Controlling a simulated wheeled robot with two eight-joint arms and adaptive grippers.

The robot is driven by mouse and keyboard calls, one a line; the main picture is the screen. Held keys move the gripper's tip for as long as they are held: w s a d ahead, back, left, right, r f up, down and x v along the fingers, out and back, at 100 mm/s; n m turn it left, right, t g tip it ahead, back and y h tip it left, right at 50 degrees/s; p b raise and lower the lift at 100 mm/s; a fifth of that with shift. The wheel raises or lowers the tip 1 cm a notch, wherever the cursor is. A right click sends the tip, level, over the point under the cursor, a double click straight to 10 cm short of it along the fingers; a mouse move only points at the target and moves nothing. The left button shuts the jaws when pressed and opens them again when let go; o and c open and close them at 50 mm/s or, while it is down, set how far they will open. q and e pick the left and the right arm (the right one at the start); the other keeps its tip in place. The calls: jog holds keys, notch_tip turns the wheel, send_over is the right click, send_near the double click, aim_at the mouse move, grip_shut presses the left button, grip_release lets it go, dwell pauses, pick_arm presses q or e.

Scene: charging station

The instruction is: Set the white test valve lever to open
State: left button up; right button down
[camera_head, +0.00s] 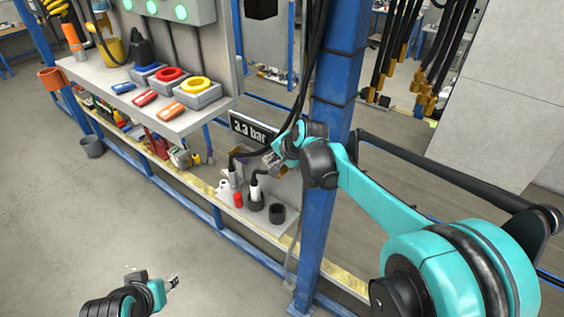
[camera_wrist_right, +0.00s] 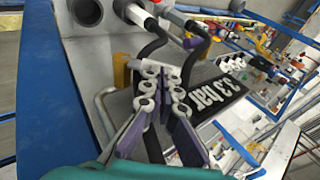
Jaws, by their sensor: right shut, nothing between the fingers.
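My right gripper (camera_head: 271,160) reaches in front of the station, close beside the sign reading 3.3 bar (camera_head: 254,128). In the right wrist view its fingers (camera_wrist_right: 160,78) are shut with nothing between them, over the grey panel carrying the sign (camera_wrist_right: 215,92). I cannot clearly pick out the white test valve lever; the gripper covers part of that panel.
The small grey shelf (camera_head: 262,224) also bears a red object (camera_head: 238,200) and an empty black cup (camera_head: 277,214). A blue post (camera_head: 322,190) stands close right of the gripper. A workbench (camera_head: 190,122) with coloured ring blocks is at the left. The floor in front is clear.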

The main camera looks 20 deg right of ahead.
aim_at(264, 160)
jog(key=shift+w+a+f+g+h, duration=0.15)
jog(key=shift+w+a+g+h, duration=0.35)
jog(key=shift+g, duration=0.3)
jog(key=shift+w+a+f+n+g+h, duration=0.3)
jog(key=shift+w+f+g+h, duration=0.15)
jog(key=shift+g+h, duration=0.45)
jog(key=shift+w+a+f+g+h, duration=0.3)
jog(key=shift+g+h, duration=0.2)
jog(key=shift+g, duration=0.3)
jog(key=shift+w+f+b, duration=0.15)
jog(key=shift+f+b, duration=0.1)
jog(key=shift+b, duration=0.05)
jog(key=shift+w+f, duration=0.1)
